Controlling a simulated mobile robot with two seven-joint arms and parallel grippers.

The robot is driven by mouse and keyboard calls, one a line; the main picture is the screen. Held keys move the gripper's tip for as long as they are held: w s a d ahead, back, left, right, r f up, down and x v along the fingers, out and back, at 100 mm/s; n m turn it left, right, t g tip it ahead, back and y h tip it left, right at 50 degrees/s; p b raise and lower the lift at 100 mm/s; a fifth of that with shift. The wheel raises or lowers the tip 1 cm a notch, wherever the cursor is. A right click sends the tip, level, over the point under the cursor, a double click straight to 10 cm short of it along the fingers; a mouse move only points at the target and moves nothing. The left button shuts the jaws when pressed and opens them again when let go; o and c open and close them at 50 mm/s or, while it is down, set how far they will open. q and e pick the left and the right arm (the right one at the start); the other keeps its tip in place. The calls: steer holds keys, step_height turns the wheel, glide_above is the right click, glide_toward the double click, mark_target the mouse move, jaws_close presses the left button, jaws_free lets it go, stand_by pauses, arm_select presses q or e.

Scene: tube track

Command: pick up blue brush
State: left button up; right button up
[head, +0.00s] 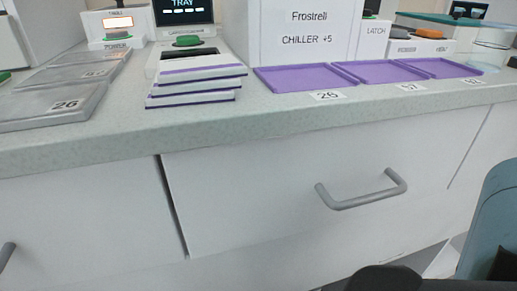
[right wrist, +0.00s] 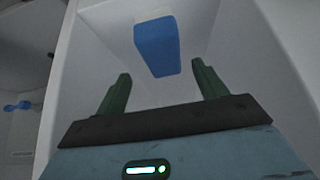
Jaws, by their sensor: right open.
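In the right wrist view a blue block-like thing with a pale upper end (right wrist: 158,47) shows inside a white-walled space. It may be the blue brush, but I see no bristles clearly. My right gripper (right wrist: 162,88) is open, with its two green fingers apart and nothing between them. The blue thing lies beyond the fingertips, roughly centred between them, and appears apart from them. The brush does not show in the head view. My left gripper is in neither view.
White walls flank the right gripper closely. A small blue thing (right wrist: 17,106) shows at the far left of the wrist view. In the head view, a counter (head: 300,125) holds purple trays (head: 305,78), grey numbered plates (head: 55,105) and a stack (head: 197,84). A drawer handle (head: 362,192) juts out below.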

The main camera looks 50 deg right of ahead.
steer(key=shift+a+b+x, duration=0.15)
steer(key=shift+b+x, duration=0.65)
steer(key=shift+x, duration=0.25)
steer(key=shift+a+b+x, duration=0.15)
steer(key=shift+b+x, duration=0.6)
steer(key=shift+x, duration=0.3)
steer(key=shift+w+d+f, duration=0.15)
steer(key=shift+w+f, duration=0.15)
steer(key=shift+f, duration=0.15)
steer(key=shift+r, duration=0.1)
steer(key=c, duration=1.1)
steer(key=shift+r, duration=0.1)
